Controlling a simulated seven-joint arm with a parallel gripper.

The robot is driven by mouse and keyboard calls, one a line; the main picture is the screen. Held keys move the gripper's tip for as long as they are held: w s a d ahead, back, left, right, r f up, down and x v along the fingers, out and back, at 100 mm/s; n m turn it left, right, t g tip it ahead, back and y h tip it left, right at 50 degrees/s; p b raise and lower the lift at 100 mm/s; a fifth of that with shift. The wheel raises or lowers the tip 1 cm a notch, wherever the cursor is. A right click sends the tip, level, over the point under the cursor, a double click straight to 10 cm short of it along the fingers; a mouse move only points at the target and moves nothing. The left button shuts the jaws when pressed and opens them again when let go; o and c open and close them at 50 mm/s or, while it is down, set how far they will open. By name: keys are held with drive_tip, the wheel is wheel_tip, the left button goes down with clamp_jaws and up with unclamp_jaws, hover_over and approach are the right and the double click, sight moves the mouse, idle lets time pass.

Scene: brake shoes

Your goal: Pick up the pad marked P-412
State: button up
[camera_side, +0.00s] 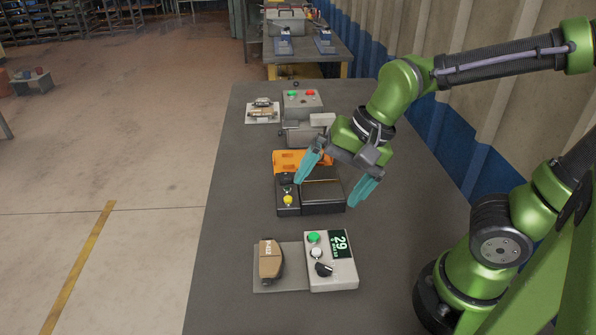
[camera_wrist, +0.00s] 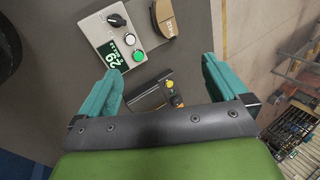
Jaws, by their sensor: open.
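A brown brake pad (camera_side: 271,260) with dark edges lies on a thin grey plate (camera_side: 293,284) near the front of the table in the side view. Lettering shows on its face, but I cannot read it surely. It also shows at the top of the wrist view (camera_wrist: 165,18). Farther back, what look like one or two more pads (camera_side: 262,108) lie on a light plate; no marking is legible there. My gripper (camera_side: 329,194) is open and empty. Its teal fingers are above the table, behind and right of the front pad and apart from it.
A grey box (camera_side: 331,262) with buttons, a knob and a display reading 29 stands right of the front pad. An orange and black device (camera_side: 322,196) is below my gripper. A box with green and red buttons (camera_side: 302,103) stands farther back. The table's left strip is clear.

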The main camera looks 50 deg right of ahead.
drive_tip(key=a+f+m, duration=0.1)
drive_tip(key=f+m, duration=0.1)
drive_tip(key=m, duration=1.4)
approach(272, 256)
drive_tip(key=shift+w+d+f+g, duration=0.1)
drive_tip(key=shift+f+g, duration=0.1)
drive_tip(key=shift+f, duration=0.35)
drive_tip(key=shift+w+d+f+g, duration=0.1)
drive_tip(key=shift+w+f+g, duration=0.1)
drive_tip(key=shift+f, duration=0.35)
drive_tip(key=shift+w+a+x, duration=0.1)
drive_tip(key=shift+a+x, duration=0.1)
drive_tip(key=shift+x, duration=1.3)
drive_tip(key=shift+w+a+x, duration=0.15)
drive_tip(key=shift+a+x, duration=0.05)
drive_tip(key=shift+x, duration=1.25)
drive_tip(key=shift+r, duration=0.15)
drive_tip(key=c, duration=1)
drive_tip(key=shift+c, duration=0.2)
drive_tip(key=shift+r, duration=0.15)
